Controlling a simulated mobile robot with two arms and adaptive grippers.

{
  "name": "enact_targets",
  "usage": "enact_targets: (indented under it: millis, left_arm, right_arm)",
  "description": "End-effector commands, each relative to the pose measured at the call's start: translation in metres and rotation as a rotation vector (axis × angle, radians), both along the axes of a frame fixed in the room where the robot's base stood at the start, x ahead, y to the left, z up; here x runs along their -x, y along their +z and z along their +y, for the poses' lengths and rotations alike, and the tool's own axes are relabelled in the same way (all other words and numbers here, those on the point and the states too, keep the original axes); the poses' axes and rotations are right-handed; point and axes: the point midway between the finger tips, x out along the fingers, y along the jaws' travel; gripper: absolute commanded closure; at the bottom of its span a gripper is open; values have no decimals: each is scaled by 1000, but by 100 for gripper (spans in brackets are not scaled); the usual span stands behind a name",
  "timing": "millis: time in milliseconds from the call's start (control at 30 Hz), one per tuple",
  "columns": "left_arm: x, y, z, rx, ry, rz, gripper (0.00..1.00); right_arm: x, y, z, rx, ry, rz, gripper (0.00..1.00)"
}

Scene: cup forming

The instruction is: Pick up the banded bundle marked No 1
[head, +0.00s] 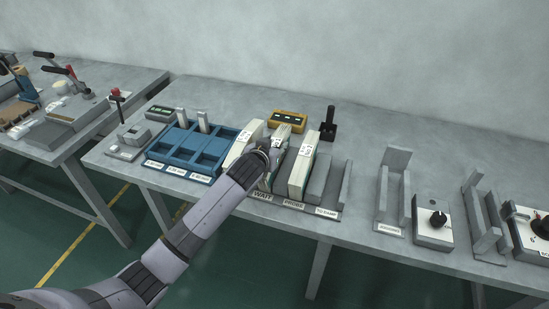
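Several pale banded bundles stand in a grey rack (328,211) on the table. One bundle (241,143) is at the left, one is in the middle (281,140) and one is at the right (301,170). Each has a white tag on top. The tags are too small to read, so I cannot tell which is No 1. My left gripper (274,158) is at the middle bundle, between the other two. Its fingers are mostly hidden by my own arm, and I cannot tell whether they touch or hold the bundle. My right gripper is not in view.
A blue tray (166,154) with compartments stands left of the rack. A yellow device (288,121) and a black-handled stamp (328,127) are behind it. A grey bracket (388,205) and a dial box (433,229) stand at the right. Table between rack and bracket is clear.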

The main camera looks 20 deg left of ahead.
Motion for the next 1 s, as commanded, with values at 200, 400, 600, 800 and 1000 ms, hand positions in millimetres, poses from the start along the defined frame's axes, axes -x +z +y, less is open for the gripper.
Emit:
enact_targets:
  millis: [200,400,600,800,1000]
  left_arm:
    - [0,0,0,0,0,0,81]
    - [0,0,0,0,0,0,94]
    - [0,0,0,-1,0,0,100]
    - [0,0,0,-1,0,1,100]
    - [-1,3,0,1,-1,-5,100]
  right_arm:
    - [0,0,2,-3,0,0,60]
    - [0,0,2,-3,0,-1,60]
    - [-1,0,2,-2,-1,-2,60]
    - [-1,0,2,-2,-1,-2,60]
    - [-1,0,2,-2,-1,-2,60]
